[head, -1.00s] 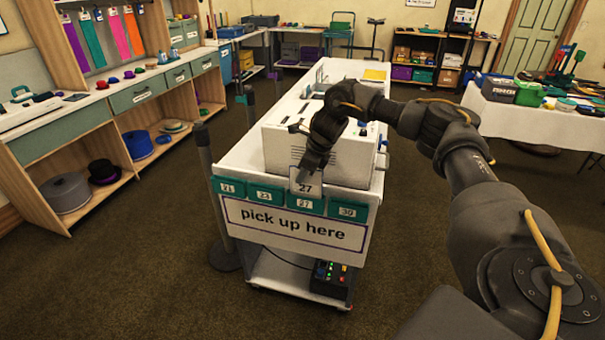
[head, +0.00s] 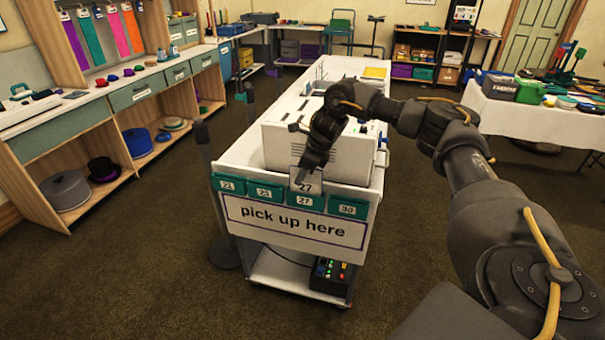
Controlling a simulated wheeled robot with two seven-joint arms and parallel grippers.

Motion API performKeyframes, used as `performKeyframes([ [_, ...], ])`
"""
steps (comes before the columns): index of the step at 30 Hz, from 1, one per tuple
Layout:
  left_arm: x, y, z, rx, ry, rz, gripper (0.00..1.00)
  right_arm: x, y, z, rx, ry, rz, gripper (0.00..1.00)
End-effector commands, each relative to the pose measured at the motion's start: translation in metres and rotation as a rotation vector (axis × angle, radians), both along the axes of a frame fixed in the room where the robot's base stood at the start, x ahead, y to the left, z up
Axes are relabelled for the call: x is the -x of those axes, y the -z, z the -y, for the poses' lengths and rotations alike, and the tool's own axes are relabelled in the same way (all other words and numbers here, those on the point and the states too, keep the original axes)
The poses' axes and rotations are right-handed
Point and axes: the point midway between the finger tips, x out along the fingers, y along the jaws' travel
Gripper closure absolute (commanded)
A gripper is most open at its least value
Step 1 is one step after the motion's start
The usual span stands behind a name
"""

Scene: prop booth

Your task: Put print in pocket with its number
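The print, a small pale card marked 27 (head: 309,188), stands upright at the front edge of the white cart. Its lower edge is at the mouth of the green pocket labelled 27 (head: 304,201); how far it sits inside is hard to tell. My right gripper (head: 302,178) is at the card's upper part and appears shut on it, pointing down; its fingers partly cover the card. Beside it are pockets 21 (head: 228,186), 23 (head: 264,194) and 30 (head: 348,208). My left gripper is not in view.
A white printer-like machine (head: 345,158) stands on the cart directly behind the pockets. A "pick up here" sign (head: 290,224) hangs below them. A dark post (head: 212,185) stands left of the cart. The carpet in front is clear.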

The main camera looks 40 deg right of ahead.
Motion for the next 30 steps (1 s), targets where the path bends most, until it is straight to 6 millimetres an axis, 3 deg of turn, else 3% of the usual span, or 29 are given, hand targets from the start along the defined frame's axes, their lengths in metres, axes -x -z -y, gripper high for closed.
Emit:
performKeyframes([
  [8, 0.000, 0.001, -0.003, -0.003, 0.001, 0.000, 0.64, 0.002, -0.009, 0.002, -0.001, -0.001, 0.003, 0.71],
  [19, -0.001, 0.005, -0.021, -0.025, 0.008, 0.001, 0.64, 0.024, -0.074, 0.018, 0.000, 0.001, 0.004, 0.71],
  [24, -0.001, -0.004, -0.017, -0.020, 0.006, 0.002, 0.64, 0.031, -0.095, 0.023, 0.000, -0.001, 0.003, 0.71],
  [30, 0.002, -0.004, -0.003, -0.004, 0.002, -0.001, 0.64, 0.034, -0.100, 0.025, 0.000, 0.000, 0.000, 0.71],
])
